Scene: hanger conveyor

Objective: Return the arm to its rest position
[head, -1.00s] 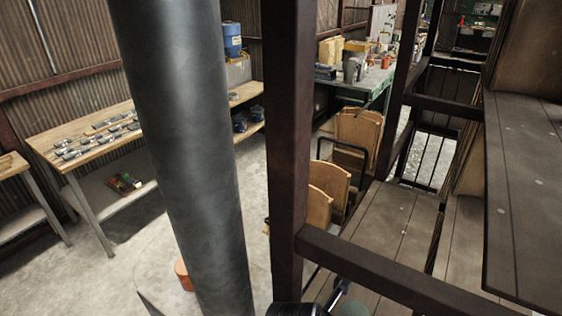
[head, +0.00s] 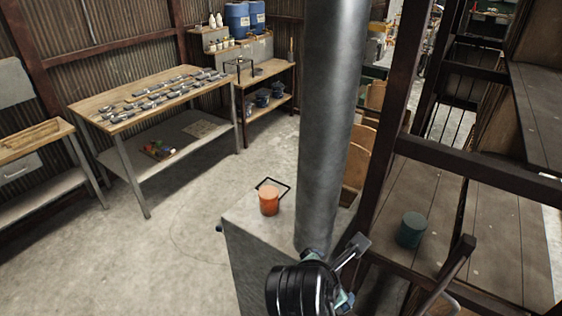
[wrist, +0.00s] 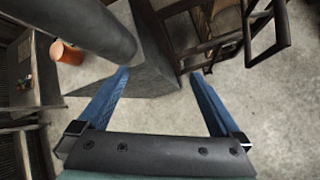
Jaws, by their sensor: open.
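My gripper (wrist: 160,74) is open in the wrist view, its two blue fingers wide apart with nothing between them. Its fingertips are close to the grey column and the edge of my grey base. In the head view my arm's black wrist part shows at the bottom centre, in front of the column and left of the dark rack; the fingers are hard to make out there. An orange pot (head: 269,200) stands upright on the grey base, left of the column. It also shows in the wrist view (wrist: 66,52).
A dark metal rack (head: 470,165) with plank shelves stands close on the right. A teal pot (head: 412,229) stands on its lower shelf. A workbench (head: 92,104) with several small metal parts stands back left. Open concrete floor (head: 170,235) lies to the left.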

